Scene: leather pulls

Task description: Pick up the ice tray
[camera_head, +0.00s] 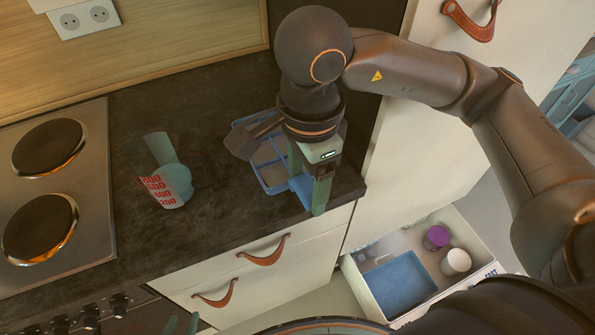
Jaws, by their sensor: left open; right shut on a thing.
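My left gripper (181,324) shows only as teal fingertips at the bottom edge, open and apart from the tray.
A clear measuring cup (172,188) with red numbers stands left of the tray. A hob (85,110) is further left. Below right, an open drawer or box (372,309) holds a blue container (401,284), a purple cup (437,237) and a white cup (456,261). Counter between cup and tray is clear.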

